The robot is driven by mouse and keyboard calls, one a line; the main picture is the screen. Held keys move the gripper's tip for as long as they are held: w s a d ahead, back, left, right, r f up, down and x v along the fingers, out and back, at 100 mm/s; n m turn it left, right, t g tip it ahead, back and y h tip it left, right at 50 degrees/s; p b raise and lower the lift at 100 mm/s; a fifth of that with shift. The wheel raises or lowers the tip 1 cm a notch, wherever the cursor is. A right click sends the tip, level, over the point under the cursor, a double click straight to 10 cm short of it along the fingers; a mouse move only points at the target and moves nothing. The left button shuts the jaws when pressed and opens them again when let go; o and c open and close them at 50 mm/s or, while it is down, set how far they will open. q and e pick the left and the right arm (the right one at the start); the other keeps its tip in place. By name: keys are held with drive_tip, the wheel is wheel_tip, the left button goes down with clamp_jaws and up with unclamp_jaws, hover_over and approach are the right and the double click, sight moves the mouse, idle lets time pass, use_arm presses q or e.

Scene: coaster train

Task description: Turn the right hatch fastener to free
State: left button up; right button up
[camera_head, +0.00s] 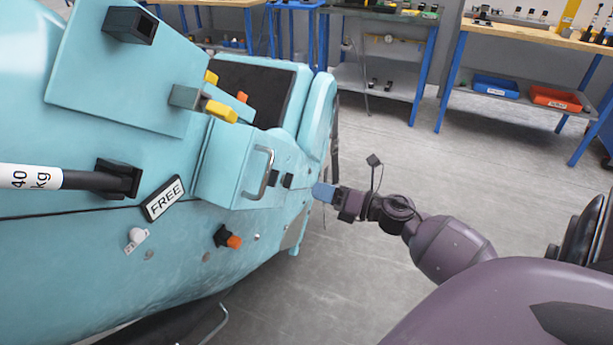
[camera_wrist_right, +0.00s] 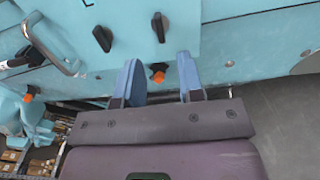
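Two black hatch fasteners sit on the turquoise panel in the right wrist view: one at the left (camera_wrist_right: 102,38), tilted, and one at the right (camera_wrist_right: 159,27), closer to upright. In the head view two small dark knobs, at the left (camera_head: 273,179) and right (camera_head: 288,181) on the car's end face, appear to be the same pair. My right gripper (camera_head: 323,192) is beside that face. In the right wrist view its two blue fingers (camera_wrist_right: 158,60) are apart and empty, with the right fastener beyond their tips. My left gripper is out of view.
A metal handle (camera_head: 265,172) sticks out left of the fasteners. An orange-tipped knob (camera_wrist_right: 158,72) shows between the fingers, at the panel's lower edge. Another orange-tipped knob (camera_head: 233,241) and a FREE label (camera_head: 164,198) are on the car. Open floor lies to the right.

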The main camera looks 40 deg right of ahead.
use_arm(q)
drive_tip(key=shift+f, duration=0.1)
use_arm(e)
drive_tip(key=v, duration=0.3)
drive_tip(key=shift+s+d, duration=0.1)
drive_tip(key=shift+s, duration=0.05)
idle(0.4)
use_arm(q)
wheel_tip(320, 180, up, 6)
drive_tip(key=p, duration=0.7)
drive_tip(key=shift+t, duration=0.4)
use_arm(e)
drive_tip(key=s+a+f+m+g+h, duration=0.2)
drive_tip(key=s+a+m, duration=0.3)
drive_tip(key=m, duration=0.5)
drive_tip(key=s+a+f+m+g+h, duration=0.1)
drive_tip(key=s+a+f+m+h, duration=0.1)
drive_tip(key=s+a+f+m, duration=0.3)
drive_tip(key=s+a+f+m+g+h, duration=0.2)
drive_tip(key=s+a+m, duration=0.3)
drive_tip(key=s+m, duration=0.5)
drive_tip(key=f+m, duration=0.1)
drive_tip(key=m, duration=0.5)
drive_tip(key=shift+f+g+h, duration=0.3)
drive_tip(key=shift+f+h, duration=0.05)
drive_tip(key=shift+h, duration=0.05)
